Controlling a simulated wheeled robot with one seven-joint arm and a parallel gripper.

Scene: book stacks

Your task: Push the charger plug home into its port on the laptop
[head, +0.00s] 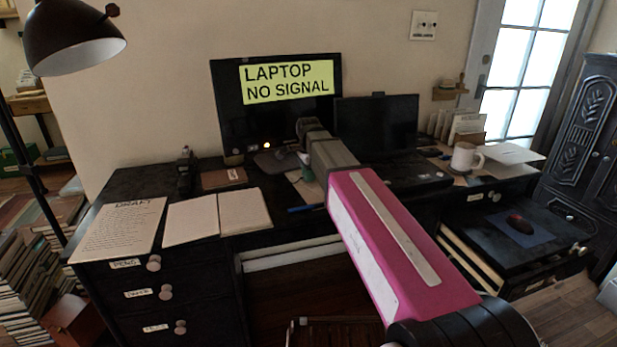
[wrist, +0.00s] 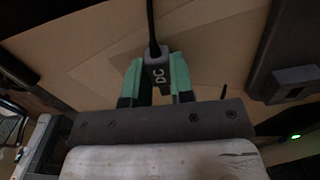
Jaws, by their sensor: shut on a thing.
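My gripper (wrist: 157,68) has green fingers shut on a dark grey plug marked DC (wrist: 158,76). A black cable runs from the plug to the top of the wrist view. To the right, apart from the plug, a grey block with a dark opening (wrist: 291,92) sits at the edge of a dark body; I cannot tell for sure that it is the laptop's port. In the head view the laptop (head: 376,126) stands open with a dark screen. My gripper (head: 306,168) is left of it, mostly hidden by my arm, and the plug is not clear there.
A monitor (head: 277,122) reads LAPTOP NO SIGNAL, behind my arm. A white mug (head: 466,158) and papers stand right of the laptop. An open notebook (head: 218,215) and a draft sheet (head: 120,230) lie left. An open drawer (head: 500,240) juts out at the right. A green light (wrist: 295,137) glows in the wrist view.

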